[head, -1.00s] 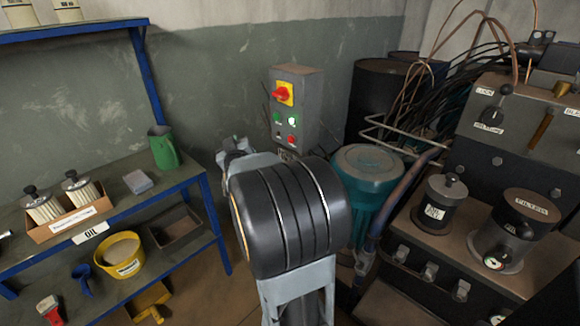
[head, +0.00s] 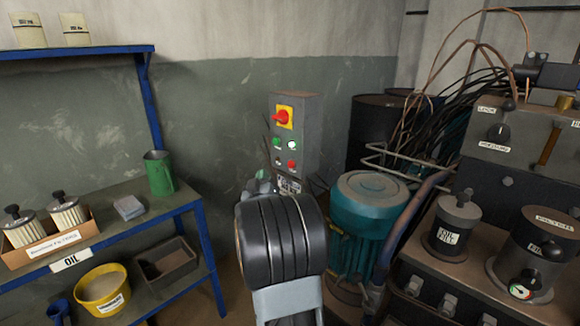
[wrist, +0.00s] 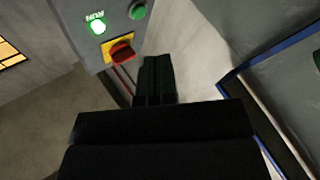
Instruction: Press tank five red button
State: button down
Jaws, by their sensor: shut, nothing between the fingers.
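A grey control box (head: 311,135) is on the back wall in the head view. It carries a red rotary switch (head: 282,117) on a yellow plate, a green button (head: 277,143), a lit lamp (head: 291,145) and a red button (head: 292,165) low on its right. I cannot read a tank number. The wrist view shows the box (wrist: 75,30) turned over, with the lit RUN lamp (wrist: 97,27), red switch (wrist: 122,54) and green button (wrist: 138,11); the red button is out of that view. My gripper (wrist: 156,70) is shut and empty, apart from the switch; my arm mostly hides it in the head view.
A blue shelf (head: 190,200) with a green jug (head: 160,173) stands left. A teal motor (head: 365,225) and a bent metal rail (head: 400,160) stand right of the box. Machinery with an oil filter canister (head: 455,225) fills the right side.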

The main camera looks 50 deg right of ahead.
aim_at(291, 164)
jog(key=d, duration=0.8)
jog(key=shift+s+d, duration=0.15)
jog(key=shift+s, duration=0.15)
jog(key=shift+d, duration=0.15)
dwell(1.8)
jog(key=shift+d+b, duration=0.25)
jog(key=shift+b, duration=0.05)
jog(key=shift+d+b, duration=0.3)
jog(key=shift+d, duration=0.2)
dwell(0.7)
jog(key=shift+a, duration=0.15)
jog(key=shift+a+b, duration=0.5)
jog(key=shift+a, duration=0.25)
